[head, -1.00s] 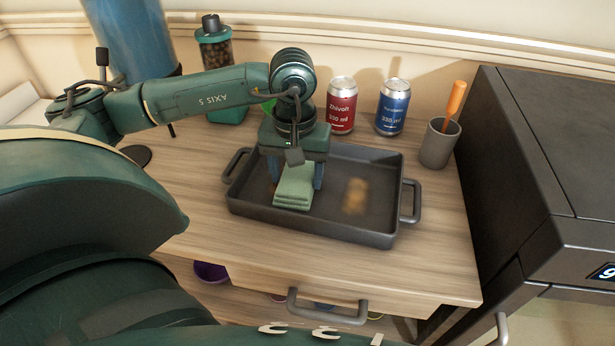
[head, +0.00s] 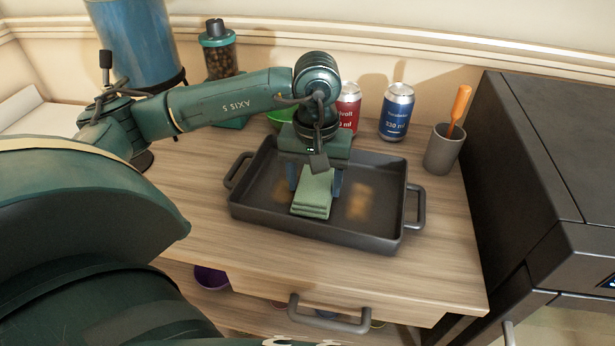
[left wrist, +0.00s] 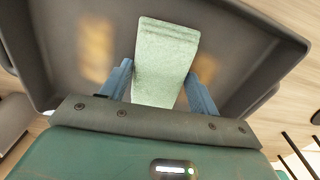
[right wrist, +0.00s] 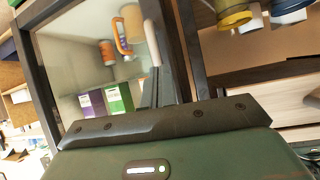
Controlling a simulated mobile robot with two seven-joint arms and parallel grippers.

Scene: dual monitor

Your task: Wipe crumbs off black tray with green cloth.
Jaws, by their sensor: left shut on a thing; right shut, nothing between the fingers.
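The black tray (head: 370,238) lies on the wooden counter. Two blurry yellowish-brown crumb patches show on its floor, a fainter left one (head: 281,190) and a brighter right one (head: 361,200). My left gripper (head: 316,188) is inside the tray, shut on the folded green cloth (head: 313,195), between the two patches. In the left wrist view the cloth (left wrist: 163,65) sits between the blue fingers, with a crumb patch on each side. Whether the cloth touches the tray floor is unclear. My right gripper (right wrist: 165,85) is shut and empty, away from the tray, facing a glass-fronted cabinet.
Behind the tray stand a red can (head: 348,105), a blue can (head: 396,112), a green bowl (head: 280,116) and a jar (head: 220,55). A grey cup (head: 442,150) with an orange-handled tool stands right. A large black appliance (head: 545,170) borders the counter's right side.

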